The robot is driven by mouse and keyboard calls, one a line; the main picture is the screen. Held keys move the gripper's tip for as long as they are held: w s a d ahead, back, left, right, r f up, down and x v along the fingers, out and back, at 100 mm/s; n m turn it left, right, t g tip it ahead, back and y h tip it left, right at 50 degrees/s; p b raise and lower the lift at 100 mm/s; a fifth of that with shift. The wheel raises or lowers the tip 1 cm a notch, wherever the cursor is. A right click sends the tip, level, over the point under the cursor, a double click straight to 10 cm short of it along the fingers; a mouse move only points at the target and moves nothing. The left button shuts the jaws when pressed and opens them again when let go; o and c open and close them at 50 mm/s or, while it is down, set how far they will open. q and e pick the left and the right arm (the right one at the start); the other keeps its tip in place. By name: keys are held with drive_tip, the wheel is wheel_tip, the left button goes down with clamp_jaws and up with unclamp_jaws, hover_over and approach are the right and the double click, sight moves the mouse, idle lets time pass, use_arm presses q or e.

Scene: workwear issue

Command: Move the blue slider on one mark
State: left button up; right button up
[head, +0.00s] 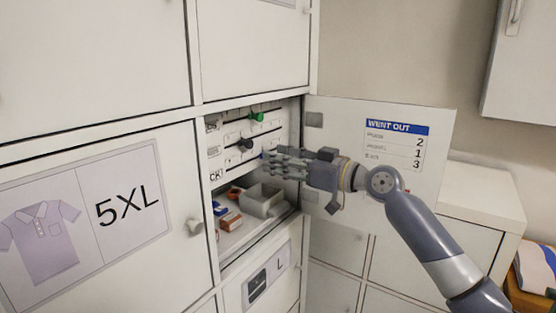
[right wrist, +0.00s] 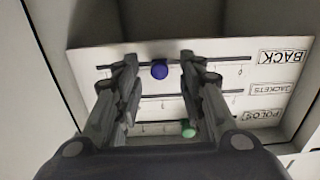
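The blue slider (right wrist: 159,70) is a round knob on the slotted row labelled BACK (right wrist: 281,57), which appears upside down in the right wrist view. My right gripper (right wrist: 159,60) is open, with one finger on each side of the blue knob; I see a gap on both sides. In the head view my right gripper (head: 271,162) reaches into the open locker at the lowest row and mostly hides the blue knob. A green knob (head: 257,116) is on the top row and a dark knob (head: 246,143) on the middle row. My left gripper is not in view.
The open locker door (head: 432,145) stands right of my gripper and bears a "WENT OUT" card (head: 395,145) reading 2, 1, 3. Below the slider panel are a grey bin (head: 262,201) and small boxes (head: 229,219). A closed 5XL door (head: 90,240) is at left.

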drive_tip(key=v, duration=1.1)
drive_tip(key=shift+f, duration=0.2)
